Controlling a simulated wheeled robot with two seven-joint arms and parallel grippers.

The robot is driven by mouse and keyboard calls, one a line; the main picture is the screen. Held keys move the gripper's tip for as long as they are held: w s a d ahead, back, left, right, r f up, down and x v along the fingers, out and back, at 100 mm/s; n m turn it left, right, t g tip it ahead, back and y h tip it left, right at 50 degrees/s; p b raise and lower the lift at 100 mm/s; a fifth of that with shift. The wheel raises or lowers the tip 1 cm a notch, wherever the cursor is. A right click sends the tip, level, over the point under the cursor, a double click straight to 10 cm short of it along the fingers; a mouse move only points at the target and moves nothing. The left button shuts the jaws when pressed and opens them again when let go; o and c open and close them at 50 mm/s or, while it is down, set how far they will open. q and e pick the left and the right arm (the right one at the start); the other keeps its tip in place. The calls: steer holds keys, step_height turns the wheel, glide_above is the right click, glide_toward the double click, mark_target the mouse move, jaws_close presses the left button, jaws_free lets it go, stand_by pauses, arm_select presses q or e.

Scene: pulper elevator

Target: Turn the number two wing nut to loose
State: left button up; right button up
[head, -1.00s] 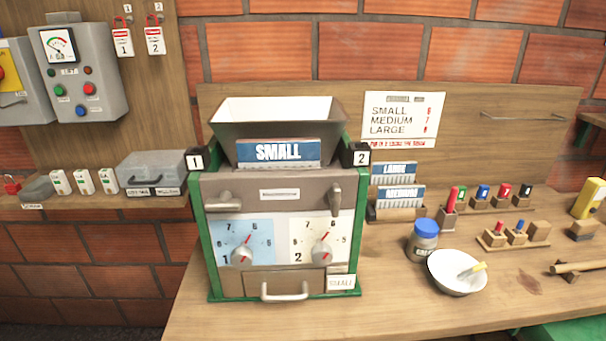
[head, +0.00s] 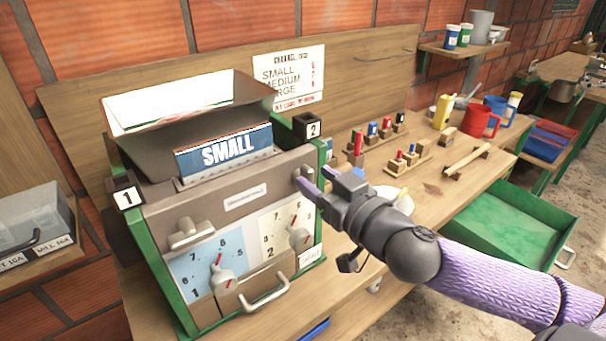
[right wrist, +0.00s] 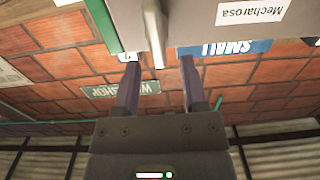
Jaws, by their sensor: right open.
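The pulper (head: 232,200) has a grey front panel in a green frame. The number two wing nut (right wrist: 153,35) is a grey lever at the panel's upper right, near the black "2" tag (head: 313,129). In the head view my gripper partly hides it. My right gripper (head: 314,177) is open, with its fingertips at this wing nut. In the right wrist view, the lever stands between the two fingers (right wrist: 158,66), with gaps showing on both sides. The number one wing nut (head: 190,233) lies roughly sideways at the panel's upper left. My left gripper is not in view.
A white hopper (head: 190,105) and a blue "SMALL" plate (head: 224,152) sit above the panel. Two red-pointer dials and a drawer handle (head: 265,297) are below. Small wooden blocks with coloured pegs (head: 372,132) and a green tray (head: 510,225) are to the right.

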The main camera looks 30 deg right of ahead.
mark_target(312, 175)
steer(key=shift+w+a, duration=0.1)
steer(key=shift+w, duration=1.55)
steer(key=shift+c, duration=0.2)
jaws_close()
